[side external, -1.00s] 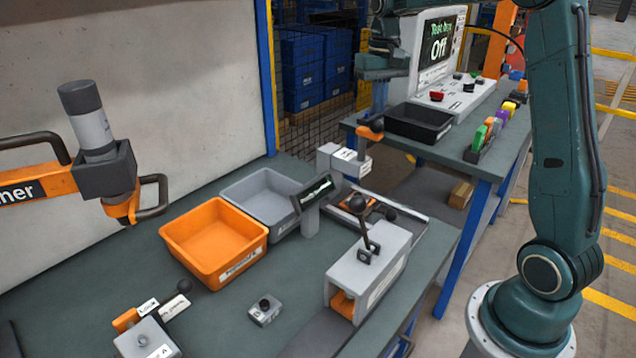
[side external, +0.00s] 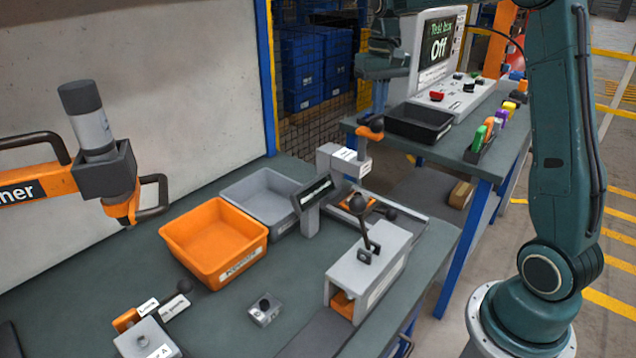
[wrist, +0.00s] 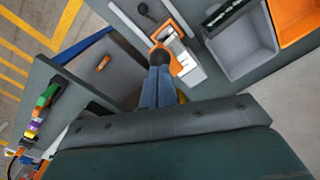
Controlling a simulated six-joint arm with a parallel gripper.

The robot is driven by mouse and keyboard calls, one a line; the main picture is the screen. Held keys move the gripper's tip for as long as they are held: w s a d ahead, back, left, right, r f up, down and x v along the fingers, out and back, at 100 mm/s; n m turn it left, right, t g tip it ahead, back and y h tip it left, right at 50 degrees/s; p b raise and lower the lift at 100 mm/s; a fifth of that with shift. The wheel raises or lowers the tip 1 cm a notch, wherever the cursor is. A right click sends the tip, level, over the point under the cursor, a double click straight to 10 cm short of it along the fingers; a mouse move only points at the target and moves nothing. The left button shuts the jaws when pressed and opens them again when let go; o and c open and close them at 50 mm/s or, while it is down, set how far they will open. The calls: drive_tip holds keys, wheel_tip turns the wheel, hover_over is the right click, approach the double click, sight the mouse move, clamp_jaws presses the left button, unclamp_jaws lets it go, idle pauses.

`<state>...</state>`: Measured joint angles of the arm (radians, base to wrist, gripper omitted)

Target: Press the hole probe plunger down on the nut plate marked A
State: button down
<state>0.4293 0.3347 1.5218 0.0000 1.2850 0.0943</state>
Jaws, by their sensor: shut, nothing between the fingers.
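The hole probe appears to be the grey post (side external: 340,160) with a white label and an orange-and-black knob (side external: 370,129). An orange plate (side external: 352,205) lies below it, partly hidden; I cannot read a mark on it. My gripper (side external: 377,108) is shut and empty, pointing down just above the knob. A grey block (side external: 147,340) at the lower left carries a label with an A.
An orange bin (side external: 213,240) and a grey bin (side external: 245,190) stand left of the station. A grey lever fixture (side external: 370,265) stands in front, and a small display (side external: 313,193) beside the post. A black tray (side external: 418,124) and a test box (side external: 437,65) are on the back bench.

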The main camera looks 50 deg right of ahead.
sight(378, 120)
drive_tip(key=shift+f, duration=0.1)
drive_tip(key=shift+f, duration=3.05)
drive_tip(key=shift+r, duration=4.05)
